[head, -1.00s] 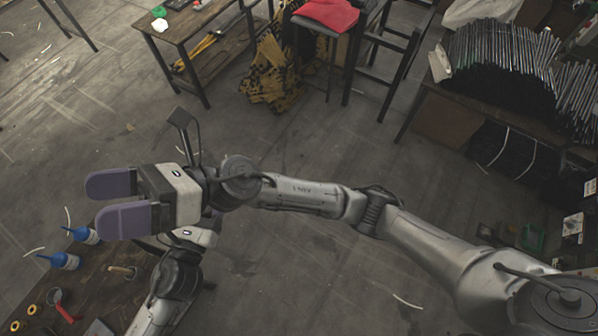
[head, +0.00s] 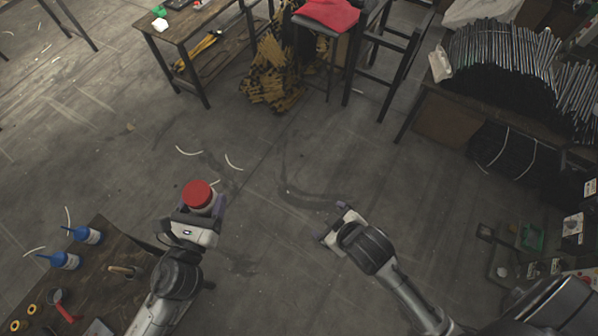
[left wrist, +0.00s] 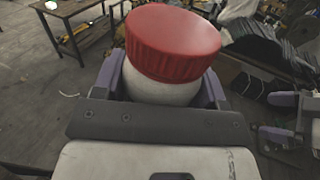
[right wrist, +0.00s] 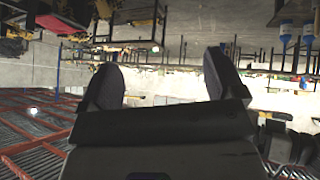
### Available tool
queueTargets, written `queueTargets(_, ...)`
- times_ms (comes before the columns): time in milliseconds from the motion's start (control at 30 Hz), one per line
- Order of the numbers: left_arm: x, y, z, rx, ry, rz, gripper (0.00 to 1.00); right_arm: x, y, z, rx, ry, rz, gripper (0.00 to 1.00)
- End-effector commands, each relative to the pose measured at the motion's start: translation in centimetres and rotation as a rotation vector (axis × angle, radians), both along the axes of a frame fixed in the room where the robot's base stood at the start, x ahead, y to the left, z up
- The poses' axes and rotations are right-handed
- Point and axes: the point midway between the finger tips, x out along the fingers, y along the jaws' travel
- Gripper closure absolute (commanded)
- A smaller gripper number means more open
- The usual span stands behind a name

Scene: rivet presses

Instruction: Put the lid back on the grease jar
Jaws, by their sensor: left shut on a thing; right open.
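The white grease jar (left wrist: 160,92) is held upright or nearly so between the purple fingers of my left gripper (head: 203,208), clear of the bench. The red ribbed lid (left wrist: 172,43) sits on top of the jar and looks slightly tilted in the left wrist view; I cannot tell whether it is fully seated. The lid (head: 198,194) also shows from above in the head view and hides most of the jar. My right gripper (head: 333,222) is apart from the jar, to its right. In the right wrist view its fingers (right wrist: 163,82) are spread with nothing between them.
A wooden bench (head: 95,290) at lower left carries two blue-capped bottles (head: 66,260), a brush-like tool and small rings. A table with rods (head: 500,50) stands at upper right, a stool with red cloth (head: 328,14) at the top. Open floor lies between my grippers and these.

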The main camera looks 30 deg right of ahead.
Motion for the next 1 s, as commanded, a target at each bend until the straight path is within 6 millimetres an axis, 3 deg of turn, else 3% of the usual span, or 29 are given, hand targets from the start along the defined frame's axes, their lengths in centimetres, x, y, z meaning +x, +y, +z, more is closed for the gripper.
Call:
queueTargets(100,0.0,0.0,0.1,-0.001,-0.002,0.000,1.00,-4.4,-1.4,-2.0,0.043,0.173,-0.073,0.12)
queueTargets(200,0.0,0.0,0.1,-0.001,-0.002,0.000,1.00,-7.1,-2.1,-2.9,0.066,0.280,-0.119,0.12)
queueTargets(333,0.0,0.0,0.1,-0.001,-0.002,0.000,1.00,-9.3,-2.6,-3.4,0.082,0.363,-0.156,0.12)
queueTargets(500,0.0,0.0,0.1,-0.001,-0.002,0.000,1.00,-10.3,-2.9,-3.7,0.089,0.404,-0.174,0.12)
queueTargets(1000,0.0,0.0,0.1,-0.001,-0.003,0.000,1.00,-10.3,-2.9,-3.7,0.088,0.403,-0.173,0.12)
